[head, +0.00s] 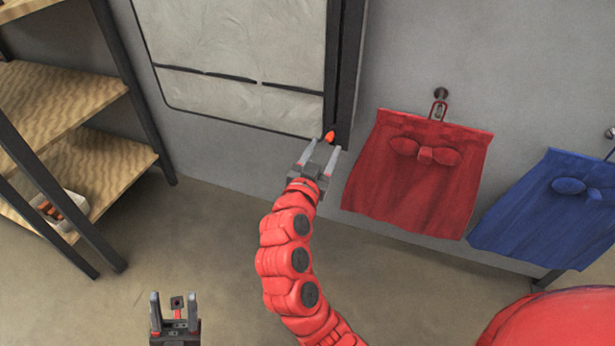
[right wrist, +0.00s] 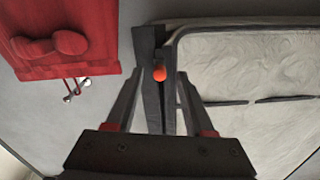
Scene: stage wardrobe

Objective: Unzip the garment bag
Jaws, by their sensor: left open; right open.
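The garment bag (head: 240,50) is a pale, creased panel with dark edging, hanging against the grey wall at the top of the head view. It also shows in the right wrist view (right wrist: 250,65). A dark strip runs down its right side, with a small orange zipper pull (head: 329,137) near the strip's lower end. My right gripper (head: 321,149) is open just below the pull. In the right wrist view the orange pull (right wrist: 160,73) appears between its fingertips (right wrist: 161,76); contact cannot be told. My left gripper (head: 174,297) is open and empty, low at the left, away from the bag.
A red garment (head: 415,185) with a bow hangs from a hook just right of the bag, and a blue one (head: 550,215) hangs further right. A wooden shelf unit (head: 75,100) with dark posts stands at the left, holding a small white box (head: 70,205). The middle floor is clear.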

